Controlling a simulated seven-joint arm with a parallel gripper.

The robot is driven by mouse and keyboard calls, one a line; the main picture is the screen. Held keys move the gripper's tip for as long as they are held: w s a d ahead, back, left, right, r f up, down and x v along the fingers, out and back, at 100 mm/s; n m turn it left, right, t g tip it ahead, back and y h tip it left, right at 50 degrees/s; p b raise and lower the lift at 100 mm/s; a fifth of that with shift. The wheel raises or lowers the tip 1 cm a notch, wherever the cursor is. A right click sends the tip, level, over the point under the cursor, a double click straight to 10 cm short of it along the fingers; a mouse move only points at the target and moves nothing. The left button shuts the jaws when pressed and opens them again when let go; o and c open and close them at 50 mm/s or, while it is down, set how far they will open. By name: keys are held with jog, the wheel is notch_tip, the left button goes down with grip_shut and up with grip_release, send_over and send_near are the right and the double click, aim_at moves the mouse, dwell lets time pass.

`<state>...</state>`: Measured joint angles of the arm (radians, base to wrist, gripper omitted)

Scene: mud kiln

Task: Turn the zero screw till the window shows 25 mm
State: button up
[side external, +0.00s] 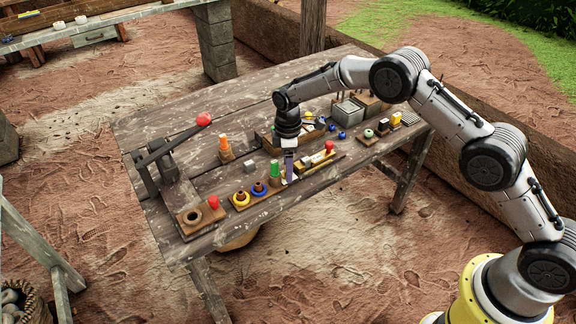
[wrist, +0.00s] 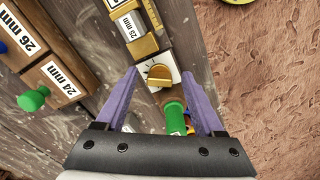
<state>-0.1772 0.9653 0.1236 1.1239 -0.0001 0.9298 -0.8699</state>
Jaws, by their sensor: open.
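A brass screw knob (wrist: 158,74) with a raised grip bar sits on a white dial plate with dark tick marks in the wrist view. Its gauge strip (wrist: 150,15) runs up from it, with brass parts and a white label (wrist: 129,25) reading 25 mm; I cannot tell if this label is the window. My gripper (wrist: 159,73) has its two purple fingers apart, one on each side of the knob, with gaps visible. In the side view my gripper (side external: 289,165) points down over the table beside the gauge board (side external: 318,163); the knob is not clear there.
A green cylinder (wrist: 174,117) stands between my fingers, nearer the palm; it also shows in the side view (side external: 274,168). A red-knobbed lever (side external: 203,120) and ringed pegs (side external: 258,188) stand nearby.

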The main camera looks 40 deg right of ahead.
notch_tip(320, 180, up, 14)
dwell(0.4)
jog(key=shift+f, duration=0.1)
jog(key=s+d+r+t, duration=0.2)
jog(key=d+r, duration=0.1)
jog(key=r, duration=1.1)
jog(key=s+d+r+m+t, duration=0.1)
jog(key=s+d+r+m, duration=0.1)
jog(key=s+r, duration=0.5)
jog(key=s+d+r+m+t, duration=0.1)
jog(key=s+d+r, duration=0.25)
jog(key=s, duration=0.45)
jog(key=s+d+m+t, duration=0.1)
jog(key=s+m+t, duration=0.15)
jog(key=s, duration=1.15)
jog(key=s+f+m, duration=0.6)
jog(key=s+f, duration=0.3)
jog(key=f, duration=0.1)
jog(key=shift+s+d+f+g, duration=0.25)
jog(key=shift+d+g, duration=0.1)
jog(key=shift+g, duration=0.1)
